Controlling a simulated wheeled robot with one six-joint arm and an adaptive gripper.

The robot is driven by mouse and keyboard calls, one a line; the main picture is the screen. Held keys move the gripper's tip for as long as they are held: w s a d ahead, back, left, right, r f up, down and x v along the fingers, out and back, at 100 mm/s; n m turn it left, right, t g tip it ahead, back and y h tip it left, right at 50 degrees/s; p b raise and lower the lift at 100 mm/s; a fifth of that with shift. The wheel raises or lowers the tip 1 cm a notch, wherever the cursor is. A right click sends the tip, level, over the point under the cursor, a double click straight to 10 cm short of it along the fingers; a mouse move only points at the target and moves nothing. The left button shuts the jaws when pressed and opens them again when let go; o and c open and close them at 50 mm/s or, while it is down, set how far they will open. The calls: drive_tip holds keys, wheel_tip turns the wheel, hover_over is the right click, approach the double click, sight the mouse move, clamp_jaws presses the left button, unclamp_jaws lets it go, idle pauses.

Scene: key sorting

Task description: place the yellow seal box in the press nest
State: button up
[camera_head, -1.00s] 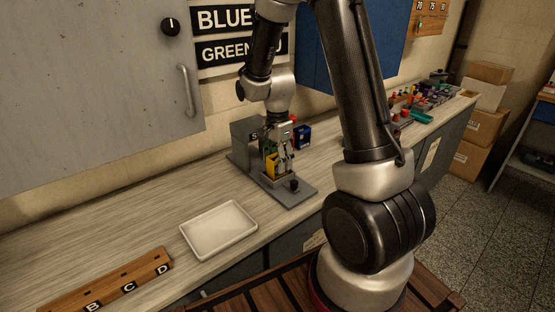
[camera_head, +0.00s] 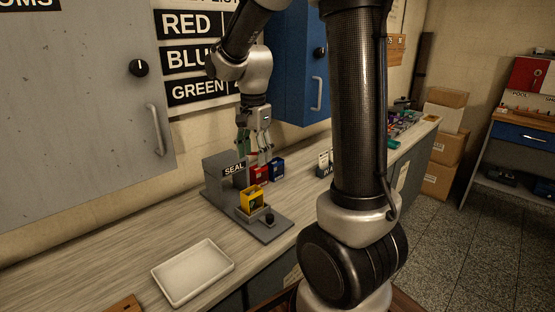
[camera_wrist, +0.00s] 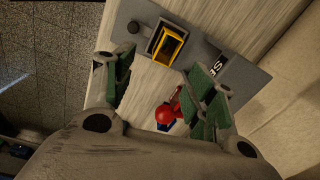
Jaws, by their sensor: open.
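The yellow seal box (camera_head: 251,199) stands upright and open-topped in the nest area of the grey press (camera_head: 218,190) marked SEAL. In the wrist view the yellow box (camera_wrist: 158,47) sits on the grey press base (camera_wrist: 222,53), beyond my fingertips and apart from them. My gripper (camera_head: 258,155) is above and behind the box, with nothing between its fingers. The wrist view shows its two green-padded fingers (camera_wrist: 163,88) spread wide. The nest's walls are partly hidden by the box.
A red box (camera_head: 260,174) and a blue box (camera_head: 277,169) stand behind the press; a red item (camera_wrist: 170,112) shows between my fingers in the wrist view, lower down. A black knob (camera_head: 270,218) is on the press's front. A white tray (camera_head: 193,272) lies left on the counter.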

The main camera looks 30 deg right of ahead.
drive_tip(key=s+r+n+t, duration=0.2)
drive_tip(key=s+r+n, duration=0.2)
drive_tip(key=s+n, duration=0.3)
drive_tip(key=s+r+n+t, duration=0.1)
drive_tip(key=s+r+n, duration=0.3)
drive_tip(key=s, duration=0.9)
drive_tip(key=n, duration=0.2)
drive_tip(key=shift+d+n+t, duration=0.4)
drive_tip(key=shift+s, duration=0.1)
